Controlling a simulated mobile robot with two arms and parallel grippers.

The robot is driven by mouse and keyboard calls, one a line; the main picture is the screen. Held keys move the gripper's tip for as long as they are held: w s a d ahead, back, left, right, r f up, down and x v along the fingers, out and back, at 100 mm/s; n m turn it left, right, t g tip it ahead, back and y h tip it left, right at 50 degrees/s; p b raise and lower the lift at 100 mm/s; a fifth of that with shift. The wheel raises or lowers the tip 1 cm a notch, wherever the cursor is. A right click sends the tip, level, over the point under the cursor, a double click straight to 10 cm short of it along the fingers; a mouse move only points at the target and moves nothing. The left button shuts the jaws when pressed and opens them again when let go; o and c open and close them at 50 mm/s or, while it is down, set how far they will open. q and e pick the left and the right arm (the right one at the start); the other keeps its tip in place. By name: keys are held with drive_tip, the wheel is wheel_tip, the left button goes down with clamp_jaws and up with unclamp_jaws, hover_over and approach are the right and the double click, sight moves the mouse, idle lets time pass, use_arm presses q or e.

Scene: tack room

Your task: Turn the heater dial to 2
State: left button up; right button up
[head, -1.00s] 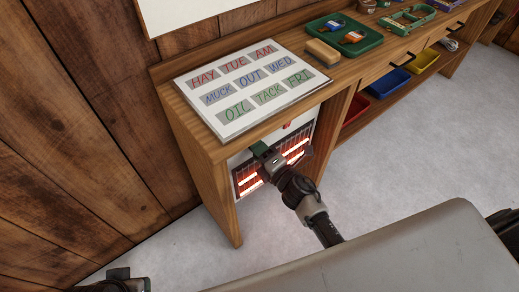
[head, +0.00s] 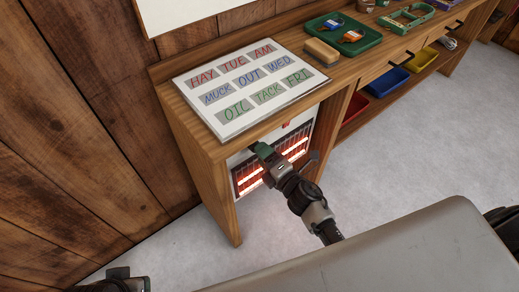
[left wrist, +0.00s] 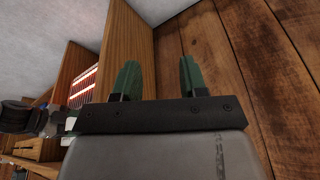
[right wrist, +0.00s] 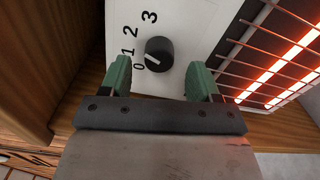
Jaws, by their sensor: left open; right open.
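The heater (head: 246,177) has a white front and a glowing grille and stands in the bay under the bench top. Its black round dial (right wrist: 160,47) shows in the right wrist view, with 0, 1, 2 and 3 printed around its left and upper side. In the head view, the right gripper (head: 263,150) hides the dial. My left gripper (left wrist: 159,62) is open and empty near the plank wall.
The wooden bench (head: 219,206) has a side panel left of the heater and its top above. A lettered board (head: 244,90), a sponge block (head: 322,51) and a green tray (head: 357,48) lie on top. Coloured bins (head: 388,83) sit right. Floor in front is clear.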

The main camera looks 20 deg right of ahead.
drive_tip(key=v, duration=0.8)
drive_tip(key=shift+s, duration=0.25)
drive_tip(key=shift+r, duration=0.1)
